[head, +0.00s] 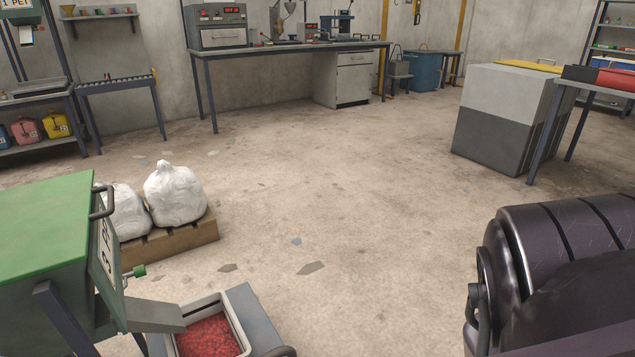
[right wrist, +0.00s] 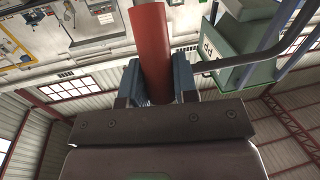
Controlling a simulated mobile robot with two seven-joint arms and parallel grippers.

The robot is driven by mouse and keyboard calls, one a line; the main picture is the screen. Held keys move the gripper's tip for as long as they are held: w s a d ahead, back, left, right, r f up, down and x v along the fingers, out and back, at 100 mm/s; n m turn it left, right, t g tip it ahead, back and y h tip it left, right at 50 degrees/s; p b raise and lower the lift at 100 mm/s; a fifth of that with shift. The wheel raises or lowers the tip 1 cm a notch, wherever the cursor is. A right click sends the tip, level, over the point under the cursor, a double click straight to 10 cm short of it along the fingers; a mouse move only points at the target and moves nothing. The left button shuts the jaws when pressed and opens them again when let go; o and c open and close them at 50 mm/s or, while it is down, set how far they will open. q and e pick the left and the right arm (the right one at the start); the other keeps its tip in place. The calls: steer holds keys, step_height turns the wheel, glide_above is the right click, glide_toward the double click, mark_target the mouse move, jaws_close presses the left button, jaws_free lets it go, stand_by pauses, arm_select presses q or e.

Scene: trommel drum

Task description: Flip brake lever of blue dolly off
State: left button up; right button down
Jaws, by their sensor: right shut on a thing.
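My right gripper (right wrist: 158,85) shows in the right wrist view, its two blue-grey fingers shut on a red cylindrical bar (right wrist: 150,38). The bar runs from between the fingers to the top edge of the picture. I cannot tell whether this red bar is the brake lever, as what it is attached to is out of view. Neither gripper shows in the head view. I cannot make out a blue dolly for certain in either view.
A green hopper (head: 45,225) stands at the left, beside a tray of red granules (head: 208,338). White sacks (head: 174,193) sit on a pallet (head: 185,235). A dark drum (head: 570,235) is at the right. A grey cabinet (head: 505,110) stands behind. The middle floor is clear.

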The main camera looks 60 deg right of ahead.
steer(key=shift+w+d+r+p, duration=0.1)
steer(key=shift+w+r+p, duration=0.2)
steer(key=shift+p, duration=0.15)
steer(key=shift+w+d+r+g+p, duration=0.15)
steer(key=shift+w+r+g+p, duration=0.05)
steer(key=shift+w+g+p, duration=0.25)
steer(key=p, duration=0.1)
steer(key=w+d+g+p, duration=0.1)
steer(key=shift+w+r+y+p, duration=0.2)
steer(key=shift+r+y+p, duration=0.1)
steer(key=shift+r+y, duration=0.1)
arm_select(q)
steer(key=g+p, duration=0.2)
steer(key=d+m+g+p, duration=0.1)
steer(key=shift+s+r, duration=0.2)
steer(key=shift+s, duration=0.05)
arm_select(e)
steer(key=w+d+g, duration=0.1)
steer(key=w+g+y, duration=0.1)
steer(key=g, duration=0.1)
steer(key=shift+w+d+f+m, duration=0.3)
steer(key=shift+d+f+m, duration=0.05)
steer(key=shift+d+m, duration=0.05)
steer(key=c, duration=0.9)
jaws_free()
